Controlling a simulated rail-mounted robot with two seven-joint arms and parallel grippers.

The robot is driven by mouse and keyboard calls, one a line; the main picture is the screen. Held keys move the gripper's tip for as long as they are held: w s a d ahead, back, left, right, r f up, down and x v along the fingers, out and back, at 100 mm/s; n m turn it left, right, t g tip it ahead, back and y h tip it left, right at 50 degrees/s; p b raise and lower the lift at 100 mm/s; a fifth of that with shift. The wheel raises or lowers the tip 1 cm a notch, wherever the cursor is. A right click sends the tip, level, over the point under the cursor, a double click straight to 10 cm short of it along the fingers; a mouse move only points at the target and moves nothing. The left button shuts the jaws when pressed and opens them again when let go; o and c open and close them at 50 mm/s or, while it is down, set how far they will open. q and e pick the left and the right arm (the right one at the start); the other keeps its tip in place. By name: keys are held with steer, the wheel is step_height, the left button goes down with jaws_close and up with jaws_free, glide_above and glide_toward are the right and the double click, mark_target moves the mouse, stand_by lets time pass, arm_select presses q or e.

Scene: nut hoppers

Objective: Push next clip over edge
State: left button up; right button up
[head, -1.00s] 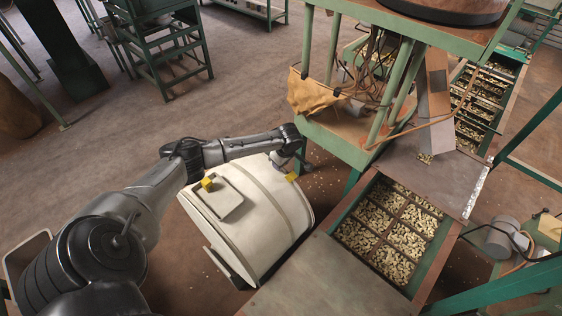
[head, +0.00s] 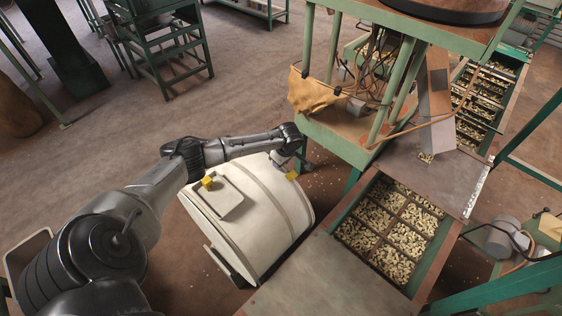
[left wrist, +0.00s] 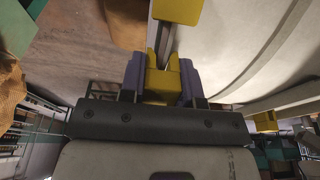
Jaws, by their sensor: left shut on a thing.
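A white drum (head: 262,215) with a raised square hatch lies below my left arm. One yellow clip (head: 208,183) shows by the hatch, and another yellow piece (head: 291,176) shows at the drum's upper right rim, just under my left gripper (head: 302,163). In the left wrist view, my left gripper (left wrist: 161,78) is shut on a yellow clip (left wrist: 164,88) between its two fingers. A larger yellow piece (left wrist: 177,10) on a metal strip lies just beyond the fingertips, and one more yellow piece (left wrist: 265,121) is at the right. My right gripper is not in view.
A green machine stand (head: 335,140) with a tan cloth (head: 314,93) stands close to the right of my left gripper. A nut tray (head: 349,216) with several compartments sits right of the drum. Open floor (head: 110,140) lies to the left.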

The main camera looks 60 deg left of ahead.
arm_select(q)
steer(key=shift+f, duration=0.2)
steer(key=shift+a+f, duration=0.15)
steer(key=shift+f, duration=0.4)
stand_by(0.6)
steer(key=o, duration=1)
steer(key=shift+c, duration=0.2)
steer(key=s+p+v, duration=0.1)
steer(key=p+v, duration=0.3)
steer(key=v, duration=0.9)
steer(key=shift+w+r, duration=0.45)
